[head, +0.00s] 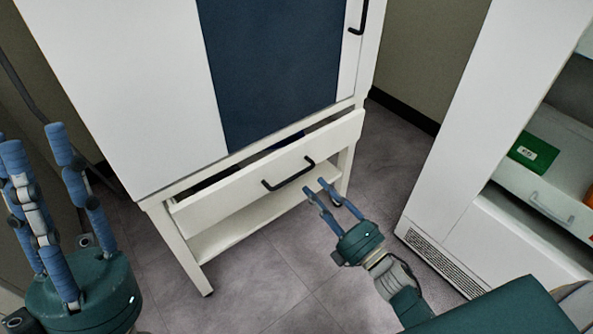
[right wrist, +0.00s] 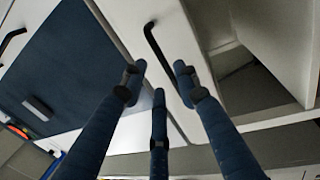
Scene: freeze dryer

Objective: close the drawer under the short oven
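The short oven (head: 268,70) is a white cabinet with a dark blue panel, standing on a white frame. The drawer (head: 225,196) under it is pulled partly out, with a dark gap above its white front. A black bar handle (head: 288,174) is on that front. My right gripper (head: 316,187) is just right of the handle, its fingers spread and empty. In the right wrist view a black handle (right wrist: 152,42) shows beyond the parted fingers; contact cannot be told. My left gripper (head: 32,140) is open and empty at the far left, apart from the drawer.
A white cabinet (head: 445,130) with a vent grille stands at the right. Its open shelves hold a green box (head: 533,152). A low shelf (head: 235,226) lies beneath the drawer. The grey tiled floor (head: 262,275) in front of the drawer is clear.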

